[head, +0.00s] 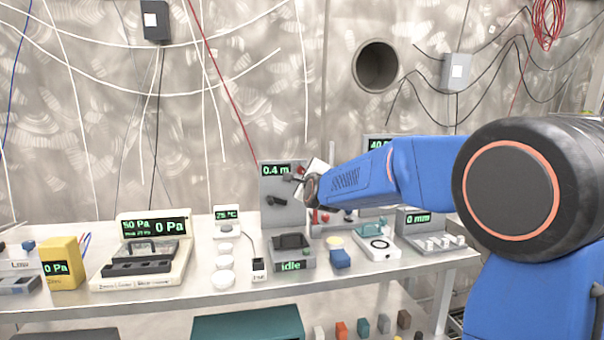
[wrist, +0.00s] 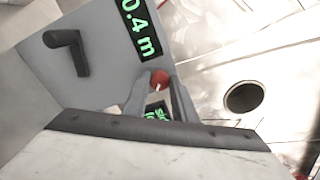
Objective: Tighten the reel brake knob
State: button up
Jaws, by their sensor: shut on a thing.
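The reel panel (head: 270,208) is a grey upright plate on the bench with a green "0.4 m" readout, also close up in the wrist view (wrist: 98,45). A red knob (wrist: 160,76), apparently the reel brake knob, sits beside the readout. My gripper (wrist: 160,88) is shut on it, with one finger on each side. A black crank-like handle (wrist: 68,45) stands out from the same plate, apart from my fingers. A second green readout (wrist: 157,112) shows partly between my fingers; its text is unclear.
A grey device reading "idle" (head: 292,260) and a blue block (head: 340,258) stand in front of the panel. A white device with a round dial (head: 378,246) is to the right. A white-cased gauge unit (head: 143,262) and a yellow meter (head: 62,264) stand left.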

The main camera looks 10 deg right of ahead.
jog(key=m, duration=0.5)
jog(key=shift+f+m, duration=0.1)
jog(key=shift+m, duration=0.2)
jog(key=shift+d+m, duration=0.1)
jog(key=shift+m, duration=2)
jog(key=o, duration=1)
jog(key=shift+o, duration=0.2)
jog(key=shift+s, duration=0.15)
jog(key=shift+s, duration=0.35)
jog(key=s, duration=1.6)
jog(key=shift+s, duration=0.25)
